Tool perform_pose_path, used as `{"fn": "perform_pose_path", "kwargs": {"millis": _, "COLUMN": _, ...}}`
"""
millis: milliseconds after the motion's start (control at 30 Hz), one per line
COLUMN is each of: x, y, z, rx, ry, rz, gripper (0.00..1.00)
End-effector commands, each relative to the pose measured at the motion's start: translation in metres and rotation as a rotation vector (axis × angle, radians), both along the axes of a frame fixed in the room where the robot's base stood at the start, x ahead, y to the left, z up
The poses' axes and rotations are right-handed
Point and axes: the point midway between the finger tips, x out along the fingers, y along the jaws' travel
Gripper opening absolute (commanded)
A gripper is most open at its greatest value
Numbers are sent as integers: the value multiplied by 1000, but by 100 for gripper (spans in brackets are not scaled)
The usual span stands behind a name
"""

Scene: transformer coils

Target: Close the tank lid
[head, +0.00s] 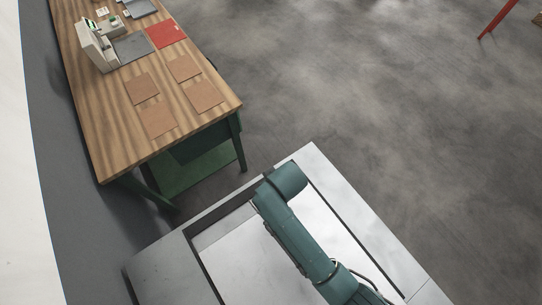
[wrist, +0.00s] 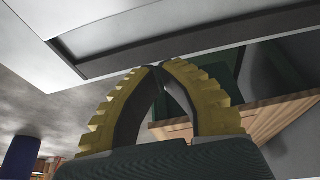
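No tank or tank lid can be made out for certain in either view. In the wrist view my gripper (wrist: 158,68) has two yellow, ridged fingers. Their tips meet, with nothing seen between them. A pale grey metal body with a dark recessed edge (wrist: 180,42) crosses the top of the wrist view, just beyond the fingertips; whether they touch it I cannot tell. In the head view my teal arm lies over a grey metal frame, and the gripper does not show.
A wooden workbench (head: 88,118) with green legs stands at left in the head view. It bears brown squares (head: 158,119), a red sheet (head: 166,34) and a pale device (head: 94,46). Open grey floor (head: 380,100) lies to the right. A red leg (head: 497,20) shows top right.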

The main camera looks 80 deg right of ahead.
Motion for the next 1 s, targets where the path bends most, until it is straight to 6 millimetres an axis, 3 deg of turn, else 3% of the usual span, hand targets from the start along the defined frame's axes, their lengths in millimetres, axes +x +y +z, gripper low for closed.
{"fn": "perform_pose_path", "kwargs": {"millis": 333, "x": 20, "y": -17, "z": -76, "rx": 0, "ry": 1, "rz": 1, "gripper": 0}}
{"fn": "perform_pose_path", "kwargs": {"millis": 600, "x": -9, "y": 8, "z": -71, "rx": 0, "ry": -1, "rz": 1, "gripper": 0}}
{"fn": "perform_pose_path", "kwargs": {"millis": 1000, "x": -11, "y": 10, "z": -72, "rx": -1, "ry": -2, "rz": 1, "gripper": 0}}
